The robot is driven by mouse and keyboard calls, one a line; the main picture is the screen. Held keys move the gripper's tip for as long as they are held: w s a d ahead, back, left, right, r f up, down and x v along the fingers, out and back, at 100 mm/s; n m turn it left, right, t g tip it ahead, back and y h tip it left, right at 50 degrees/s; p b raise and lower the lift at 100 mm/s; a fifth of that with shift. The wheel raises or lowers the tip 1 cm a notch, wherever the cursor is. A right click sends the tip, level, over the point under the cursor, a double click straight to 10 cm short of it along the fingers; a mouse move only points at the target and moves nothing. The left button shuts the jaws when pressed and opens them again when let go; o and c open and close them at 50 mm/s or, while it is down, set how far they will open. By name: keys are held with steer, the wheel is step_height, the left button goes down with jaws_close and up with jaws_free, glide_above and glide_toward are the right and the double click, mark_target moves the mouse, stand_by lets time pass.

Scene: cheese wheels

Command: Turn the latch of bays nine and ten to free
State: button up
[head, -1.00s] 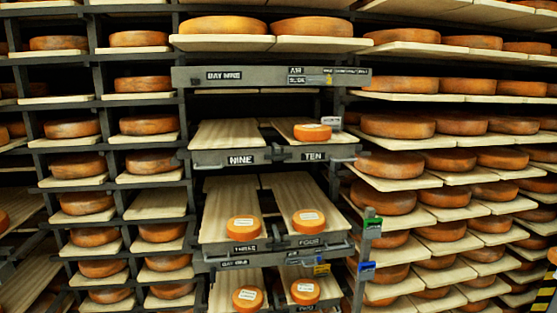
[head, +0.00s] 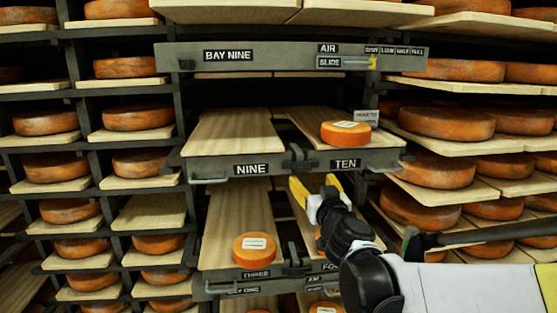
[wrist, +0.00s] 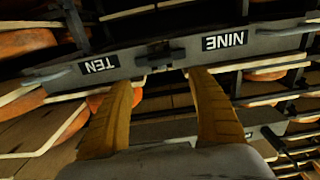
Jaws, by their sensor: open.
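The latch of bays nine and ten (head: 297,158) is a small dark piece on the grey front rail (head: 220,170), between the NINE label (head: 250,169) and the TEN label (head: 345,163). It also shows in the wrist view (wrist: 158,55), where the labels appear upside down. I cannot tell which way the latch is turned. My gripper (head: 317,184) has yellow fingers and is open and empty, just below the rail and a little right of the latch in the head view. In the wrist view the fingers (wrist: 161,85) spread apart below the latch, which lies beyond their tips.
Bay nine's board (head: 232,133) is bare. An orange cheese wheel (head: 345,133) sits on bay ten's board. Handles (head: 208,181) jut from the rail ends. A lower board holds another wheel (head: 255,250). Loaded shelves stand on both sides.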

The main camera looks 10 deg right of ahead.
mark_target(304, 167)
steer(key=w+p, duration=0.1)
steer(key=w, duration=0.9)
steer(key=shift+r+p, duration=0.1)
steer(key=shift+p, duration=0.2)
steer(key=shift+s, duration=0.15)
steer(key=c, duration=1.2)
